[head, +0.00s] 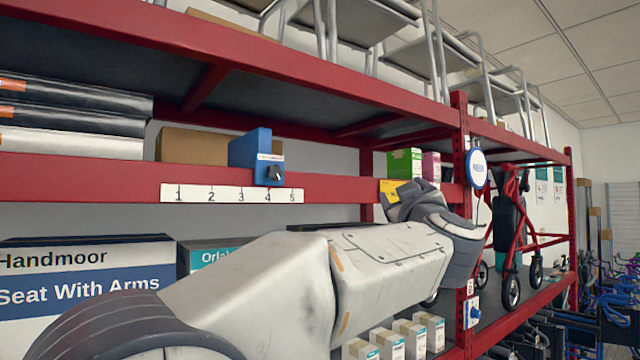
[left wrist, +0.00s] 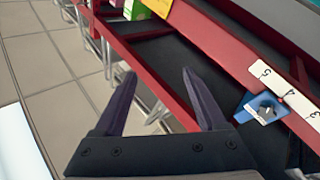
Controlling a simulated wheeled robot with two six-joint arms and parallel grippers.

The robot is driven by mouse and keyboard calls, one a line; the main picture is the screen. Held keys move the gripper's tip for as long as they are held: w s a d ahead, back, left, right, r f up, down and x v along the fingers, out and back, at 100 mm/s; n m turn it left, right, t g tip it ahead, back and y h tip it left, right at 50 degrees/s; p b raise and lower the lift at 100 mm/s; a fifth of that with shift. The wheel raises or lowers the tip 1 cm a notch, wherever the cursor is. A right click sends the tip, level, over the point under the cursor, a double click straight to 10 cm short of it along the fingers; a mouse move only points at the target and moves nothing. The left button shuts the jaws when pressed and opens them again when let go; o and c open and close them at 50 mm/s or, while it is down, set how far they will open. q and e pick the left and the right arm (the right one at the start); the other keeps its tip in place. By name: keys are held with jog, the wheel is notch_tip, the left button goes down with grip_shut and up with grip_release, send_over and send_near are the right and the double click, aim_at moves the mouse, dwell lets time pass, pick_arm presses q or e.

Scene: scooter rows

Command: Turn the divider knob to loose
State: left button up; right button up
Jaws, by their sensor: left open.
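The blue divider (head: 249,150) stands on the upper shelf, its front plate over the red beam by the 4 of the number strip (head: 222,194). Its dark knob (head: 275,173) sits on that plate. Which setting it points to is too small to read. In the left wrist view the divider (left wrist: 257,101) and knob (left wrist: 267,113) show at the right. My left gripper (left wrist: 159,73) is open and empty, its fingers apart from the knob. In the head view my left arm crosses in front of the shelf, its wrist end right of the divider; the fingers are not clear there.
A brown box (head: 190,146) stands left of the divider; green (head: 404,163) and pink boxes stand to its right. A yellow tag (head: 389,190) is on the beam near my wrist. A red upright (head: 461,150) and a red walker (head: 513,215) are further right. Small boxes (head: 390,343) stand below.

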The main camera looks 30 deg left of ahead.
pick_arm(q)
jog(key=s+a+r+n+g+y, duration=0.5)
jog(key=s+a+n+g+y, duration=0.2)
jog(key=a+n, duration=0.15)
jog(key=n+g+p, duration=0.1)
jog(key=n+g, duration=0.2)
jog(key=g, duration=0.2)
send_near(276, 172)
jog(key=p+x, duration=0.2)
jog(key=x, duration=0.5)
jog(key=shift+r+p, duration=0.15)
jog(key=shift+p, duration=0.25)
jog(key=shift+w+a, duration=0.3)
jog(key=shift+a, duration=0.25)
grip_shut()
